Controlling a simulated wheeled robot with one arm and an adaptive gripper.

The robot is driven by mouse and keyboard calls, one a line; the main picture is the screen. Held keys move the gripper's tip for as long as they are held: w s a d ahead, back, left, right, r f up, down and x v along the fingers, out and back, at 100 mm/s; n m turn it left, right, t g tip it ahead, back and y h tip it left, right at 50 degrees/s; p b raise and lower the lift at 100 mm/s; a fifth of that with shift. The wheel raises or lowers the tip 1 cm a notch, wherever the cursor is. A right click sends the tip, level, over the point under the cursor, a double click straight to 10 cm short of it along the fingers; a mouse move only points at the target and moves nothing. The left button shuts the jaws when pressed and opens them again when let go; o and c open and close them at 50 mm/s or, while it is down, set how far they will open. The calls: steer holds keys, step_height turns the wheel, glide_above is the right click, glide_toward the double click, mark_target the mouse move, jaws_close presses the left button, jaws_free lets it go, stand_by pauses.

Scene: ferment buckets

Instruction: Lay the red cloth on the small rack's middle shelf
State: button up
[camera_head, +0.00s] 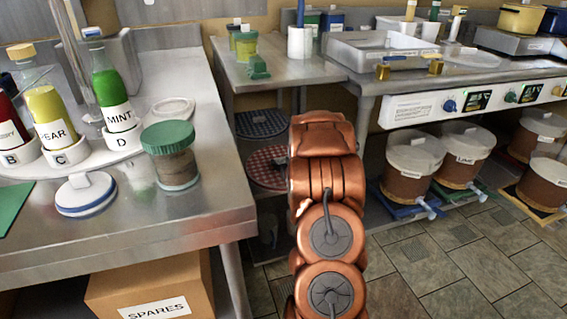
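The small rack (236,187) stands low in the gap under the steel side table, left of my copper arm. A flat red checked piece (266,160), which looks like the red cloth, lies on its middle level; its right part is hidden behind my arm. A flat blue checked piece (262,123) lies on the level above. The lowest level is dark, and I cannot tell what is on it. My arm rises in the middle of the view, in front of the rack's right side. My gripper does not show.
The left bench (200,215) holds bottles, a green-lidded jar (170,155) and a white-and-blue round item (86,194). A SPARES box (150,290) sits below it. Several brown buckets (410,165) stand under the right counter (470,80). The tiled floor (450,265) at right is clear.

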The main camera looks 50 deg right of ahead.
steer(key=o, duration=0.4)
steer(key=shift+r, duration=0.2)
steer(key=p+v, duration=0.2)
steer(key=v, duration=1)
stand_by(0.4)
